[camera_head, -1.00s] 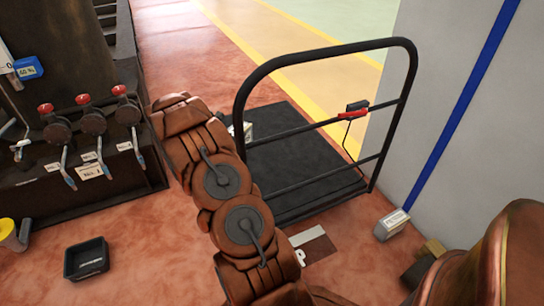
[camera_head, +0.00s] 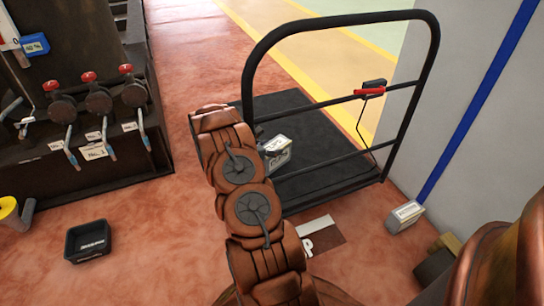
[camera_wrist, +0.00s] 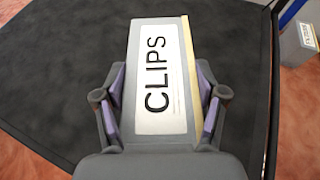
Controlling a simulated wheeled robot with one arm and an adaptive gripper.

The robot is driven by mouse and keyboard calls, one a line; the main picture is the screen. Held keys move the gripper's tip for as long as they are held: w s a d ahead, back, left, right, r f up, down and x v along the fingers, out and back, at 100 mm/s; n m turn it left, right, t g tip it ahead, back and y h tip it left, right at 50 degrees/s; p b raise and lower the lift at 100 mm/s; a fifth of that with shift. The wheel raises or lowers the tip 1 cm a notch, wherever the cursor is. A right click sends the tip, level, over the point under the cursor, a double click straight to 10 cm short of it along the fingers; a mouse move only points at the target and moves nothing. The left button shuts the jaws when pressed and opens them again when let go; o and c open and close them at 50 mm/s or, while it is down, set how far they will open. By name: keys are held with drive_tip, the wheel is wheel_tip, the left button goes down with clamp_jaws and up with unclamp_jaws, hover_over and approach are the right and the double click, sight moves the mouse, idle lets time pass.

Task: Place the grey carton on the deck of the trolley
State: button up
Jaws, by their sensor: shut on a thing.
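The grey carton (camera_wrist: 160,80), with a white label reading CLIPS, is between the two fingers of my gripper (camera_wrist: 162,98) in the wrist view. My gripper is shut on it. In the head view the carton (camera_head: 279,152) shows just right of my arm, against the black deck (camera_head: 328,132) of the trolley. My arm hides most of the gripper there. The deck fills much of the wrist view behind the carton (camera_wrist: 50,70). I cannot tell how high the carton is above it.
The trolley's black tubular handle frame (camera_head: 424,60) rises on the near side of the deck, with a red-handled device (camera_head: 369,91) on it. Another labelled box (camera_head: 405,215) stands by the wall. A black bin (camera_head: 88,242) and a valve bench (camera_head: 90,150) are at left.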

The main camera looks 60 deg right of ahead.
drive_tip(key=shift+f+b, duration=0.6)
drive_tip(key=shift+f, duration=1.25)
drive_tip(key=shift+f, duration=0.1)
drive_tip(key=o, duration=1.7)
drive_tip(key=shift+o, duration=0.2)
drive_tip(key=p+v, duration=0.3)
drive_tip(key=v, duration=0.9)
